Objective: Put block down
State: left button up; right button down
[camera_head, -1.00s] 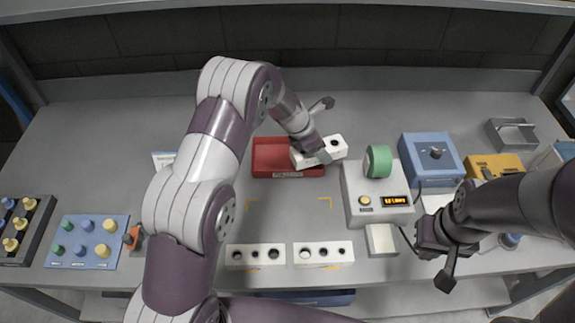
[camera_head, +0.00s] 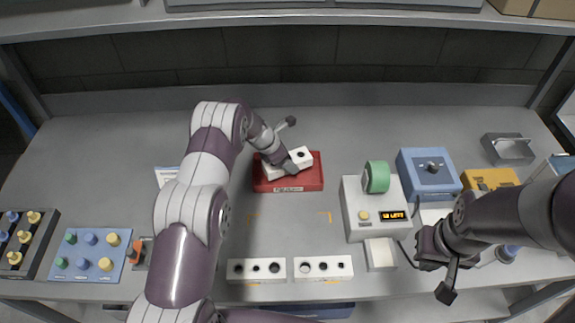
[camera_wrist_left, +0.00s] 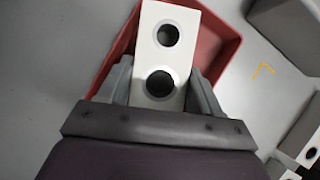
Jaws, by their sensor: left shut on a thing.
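A white block (camera_head: 303,156) with round dark holes is in my left gripper (camera_head: 281,165), over the red tray (camera_head: 316,182). In the left wrist view the block (camera_wrist_left: 178,66) sits between the two fingers of the left gripper (camera_wrist_left: 160,88), with the red tray (camera_wrist_left: 222,42) behind it. I cannot tell whether the block touches the tray floor. My right gripper (camera_head: 444,272) hangs at the front right, away from the block; its finger opening cannot be made out.
Two white blocks with holes, one left (camera_head: 256,269) and one right (camera_head: 323,267), lie at the front. A device with a green roll (camera_head: 377,177) stands right of the tray. A blue box (camera_head: 429,174) is farther right.

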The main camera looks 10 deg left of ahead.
pick_arm(q)
notch_tip(320, 180, down, 3)
jog(key=shift+r+p, duration=0.2)
jog(key=shift+p, duration=0.25)
jog(key=shift+f, duration=0.3)
jog(key=shift+f, duration=0.1)
jog(key=shift+f+b, duration=0.15)
jog(key=shift+b, duration=0.15)
jog(key=o, duration=1.6)
jog(key=shift+s, duration=0.1)
